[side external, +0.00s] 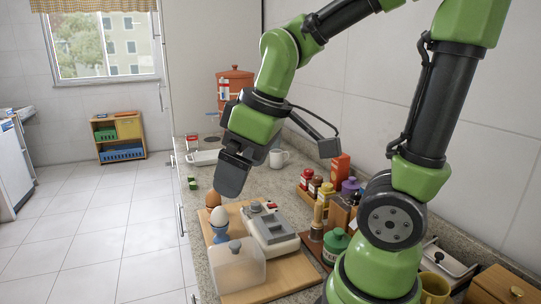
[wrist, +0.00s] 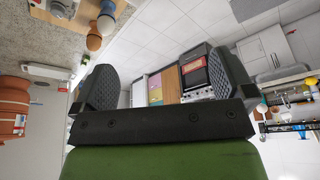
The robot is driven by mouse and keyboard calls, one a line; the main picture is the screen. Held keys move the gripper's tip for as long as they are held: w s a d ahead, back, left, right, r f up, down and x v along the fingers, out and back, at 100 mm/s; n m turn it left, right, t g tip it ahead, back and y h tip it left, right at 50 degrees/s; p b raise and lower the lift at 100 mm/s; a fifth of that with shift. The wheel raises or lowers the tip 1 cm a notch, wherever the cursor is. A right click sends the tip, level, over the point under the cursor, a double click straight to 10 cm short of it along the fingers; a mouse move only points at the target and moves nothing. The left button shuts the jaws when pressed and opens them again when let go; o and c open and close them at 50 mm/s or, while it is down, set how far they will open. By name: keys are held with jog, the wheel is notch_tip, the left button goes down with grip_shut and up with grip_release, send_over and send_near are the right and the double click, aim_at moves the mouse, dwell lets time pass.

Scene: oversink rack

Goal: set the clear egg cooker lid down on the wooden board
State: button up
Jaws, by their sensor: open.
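The clear egg cooker lid (side external: 240,270) is a see-through box shape with a small dark knob. It rests at the near left end of the wooden board (side external: 290,272), its left side close to the board's edge. The grey and white egg cooker base (side external: 270,230) stands on the board behind it, without the lid on top. My gripper (side external: 232,180) is open and empty, above the far end of the board and well apart from the lid. In the wrist view my gripper (wrist: 165,88) shows both fingers spread with nothing between them. The lid cannot be made out there.
A white egg in a blue cup (side external: 220,234) and a brown egg (side external: 212,199) stand at the board's left, below my gripper. Spice jars (side external: 315,186), a green-lidded jar (side external: 336,243) and a white mug (side external: 278,158) stand along the counter. A terracotta pot (side external: 235,82) is behind.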

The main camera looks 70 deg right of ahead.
jog(key=s+a+r+m+t+y, duration=0.1)
jog(key=s+a+r+m+t, duration=0.2)
jog(key=s+r+m, duration=0.1)
jog(key=shift+s+a+m, duration=0.15)
jog(key=shift+s+m, duration=0.75)
jog(key=shift+s, duration=0.15)
